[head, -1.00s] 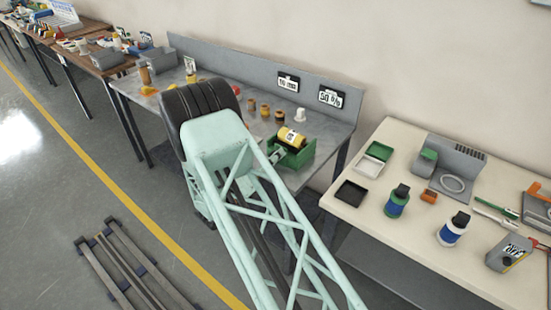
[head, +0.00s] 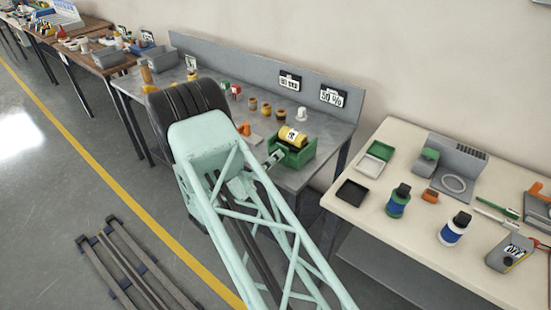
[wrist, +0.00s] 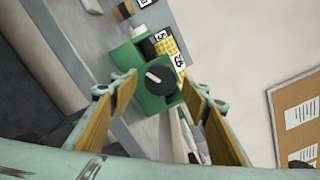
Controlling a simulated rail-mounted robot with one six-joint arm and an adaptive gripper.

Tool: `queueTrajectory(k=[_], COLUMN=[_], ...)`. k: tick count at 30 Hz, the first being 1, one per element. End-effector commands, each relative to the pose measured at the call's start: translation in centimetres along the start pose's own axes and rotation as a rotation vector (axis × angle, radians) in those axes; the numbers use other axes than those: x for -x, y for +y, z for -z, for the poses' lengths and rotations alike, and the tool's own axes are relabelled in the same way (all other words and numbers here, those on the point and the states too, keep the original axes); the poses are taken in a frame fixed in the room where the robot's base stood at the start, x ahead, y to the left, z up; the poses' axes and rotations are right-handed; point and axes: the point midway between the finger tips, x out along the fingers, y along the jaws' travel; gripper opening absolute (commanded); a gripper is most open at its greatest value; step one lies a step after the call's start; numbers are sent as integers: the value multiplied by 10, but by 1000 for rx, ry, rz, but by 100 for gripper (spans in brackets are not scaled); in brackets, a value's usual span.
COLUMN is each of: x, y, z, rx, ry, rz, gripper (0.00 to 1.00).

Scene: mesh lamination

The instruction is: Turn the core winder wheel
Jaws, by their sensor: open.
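The core winder is a green stand (head: 308,153) holding a yellow roll (head: 293,137) with a dark band and a white label, at the right end of the grey bench. In the wrist view the green winder (wrist: 150,103) lies ahead, with its dark round wheel (wrist: 160,76) marked by a pale line. The yellow roll (wrist: 166,46) shows behind it. My gripper (wrist: 158,84) is open, its fingers on either side of the wheel in the picture. I cannot tell whether they touch it. In the head view my gripper (head: 274,159) is at the winder's left side, partly hidden by my arm.
The grey bench (head: 333,127) has several small spools and two black display signs (head: 332,97) along its back. A cream table (head: 385,228) with bottles and trays stands at the right. A metal rack (head: 135,265) lies on the floor.

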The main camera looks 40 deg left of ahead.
Motion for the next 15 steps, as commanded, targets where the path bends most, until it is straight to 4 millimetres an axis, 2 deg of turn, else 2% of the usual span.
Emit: queueTrajectory(k=[15], x=[70], y=[0], z=[-1], rx=[0], ry=[-2], rz=[-1], gripper=[42])
